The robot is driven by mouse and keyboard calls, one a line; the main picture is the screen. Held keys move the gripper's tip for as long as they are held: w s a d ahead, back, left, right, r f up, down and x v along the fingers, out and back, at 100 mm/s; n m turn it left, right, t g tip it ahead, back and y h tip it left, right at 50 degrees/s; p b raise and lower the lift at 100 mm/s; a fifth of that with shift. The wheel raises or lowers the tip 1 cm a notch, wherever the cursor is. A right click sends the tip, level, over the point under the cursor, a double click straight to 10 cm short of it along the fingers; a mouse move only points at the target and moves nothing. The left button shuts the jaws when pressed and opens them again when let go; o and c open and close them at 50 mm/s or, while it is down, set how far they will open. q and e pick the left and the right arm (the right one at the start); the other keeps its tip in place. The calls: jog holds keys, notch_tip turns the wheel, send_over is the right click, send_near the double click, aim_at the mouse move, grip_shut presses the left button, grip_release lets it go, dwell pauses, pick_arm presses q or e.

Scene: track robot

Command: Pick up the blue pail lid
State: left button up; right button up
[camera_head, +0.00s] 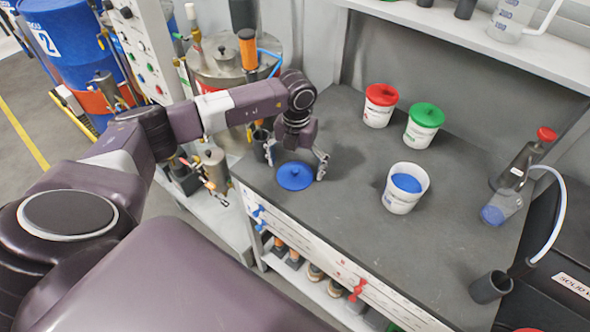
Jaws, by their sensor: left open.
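The blue pail lid (294,176) lies flat on the grey worktop near its left front edge, with its small knob upward. My left gripper (296,158) is open, with its fingers spread at the far side of the lid. One finger is left of the lid and the other is right of it. Whether a finger touches the lid cannot be told. An uncovered white pail (402,194) with blue contents stands to the right on the same worktop. My right gripper is not in view.
A bottle with a red cap (522,172) and a dark cup (490,287) are at the right. A shelf (470,40) overhangs the back.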

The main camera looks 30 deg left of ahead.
pick_arm(q)
jog(key=shift+s, duration=0.1)
grip_shut()
dwell(0.5)
